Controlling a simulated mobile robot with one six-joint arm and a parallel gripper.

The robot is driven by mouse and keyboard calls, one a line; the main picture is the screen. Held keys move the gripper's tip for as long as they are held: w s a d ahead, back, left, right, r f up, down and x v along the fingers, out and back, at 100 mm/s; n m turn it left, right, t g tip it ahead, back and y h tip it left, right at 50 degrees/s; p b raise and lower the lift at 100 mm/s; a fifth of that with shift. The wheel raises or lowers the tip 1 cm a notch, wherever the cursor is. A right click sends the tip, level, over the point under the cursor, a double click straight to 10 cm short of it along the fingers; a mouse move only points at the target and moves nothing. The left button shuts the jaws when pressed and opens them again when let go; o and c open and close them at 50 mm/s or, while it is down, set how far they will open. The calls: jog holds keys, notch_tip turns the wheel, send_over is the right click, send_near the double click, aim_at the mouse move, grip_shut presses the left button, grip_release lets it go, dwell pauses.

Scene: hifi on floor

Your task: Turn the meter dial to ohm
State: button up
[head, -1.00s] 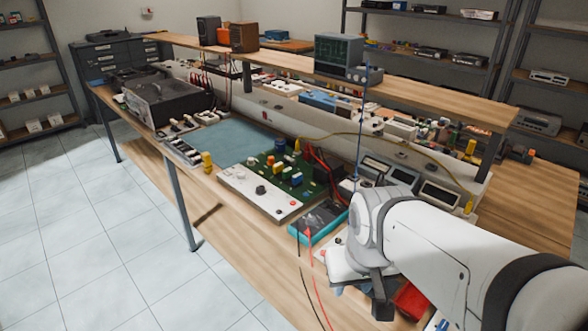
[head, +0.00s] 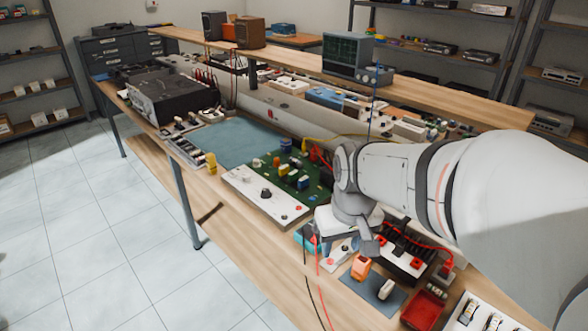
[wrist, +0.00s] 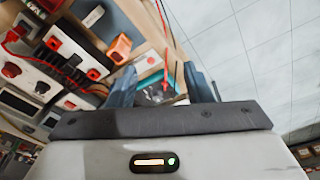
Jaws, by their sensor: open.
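The meter (head: 306,238) is a teal-edged box with a dark face, lying near the front edge of the bench. In the head view my arm hides much of it. In the wrist view the meter (wrist: 152,92) shows between my two grey-blue fingers, partly behind the gripper body. Its dial cannot be made out in either view. In the head view my gripper (head: 368,243) is above the bench, just right of the meter. Contact with the meter cannot be seen.
A white board with a green circuit (head: 262,195) lies left of the meter. An orange block (head: 361,268) sits on a dark mat, with a red tray (head: 424,309) further right. Red and black leads hang over the bench front. A raised shelf runs behind.

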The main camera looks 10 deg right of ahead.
jog(key=w+f+n+p, duration=0.1)
jog(key=w+f, duration=0.1)
jog(key=w, duration=0.5)
jog(key=w+f+n+g+p, duration=0.1)
jog(key=w+f+p, duration=0.1)
jog(key=w, duration=0.5)
jog(key=w+f+n+g+p, duration=0.1)
jog(key=w+f+p, duration=0.1)
jog(key=w, duration=0.5)
jog(key=shift+w+d+f+n, duration=0.2)
jog(key=shift+f+n, duration=0.1)
jog(key=shift+f, duration=0.2)
jog(key=shift+w+f, duration=0.15)
jog(key=shift+f, duration=0.45)
jog(key=shift+f+p, duration=0.65)
jog(key=shift+f, duration=2.95)
